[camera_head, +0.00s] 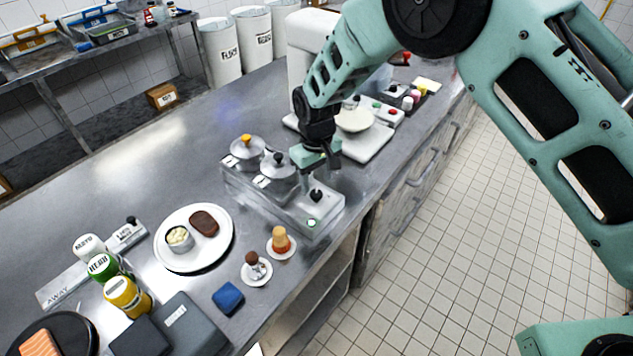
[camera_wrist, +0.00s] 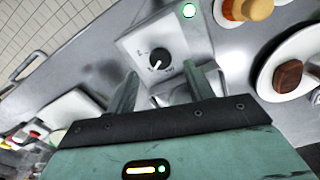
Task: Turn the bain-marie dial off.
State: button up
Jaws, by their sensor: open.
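The bain-marie (camera_head: 303,219) is a steel unit with two lidded pots (camera_head: 247,150) at its far end. The fingertips are near the dial; contact is not visible.
A white plate (camera_head: 167,259) with a brown patty and small cup is left of the bain-marie. Saucers (camera_head: 258,279) hold small items nearby. Bottles (camera_head: 125,293) stand at lower left. A white scale-like machine (camera_head: 372,146) is behind my gripper. The middle counter is clear.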

aim_at(316, 193)
jog(key=shift+f+p, duration=0.55)
jog(key=shift+f, duration=1.6)
jog(key=c, duration=1)
jog(key=shift+o, duration=0.2)
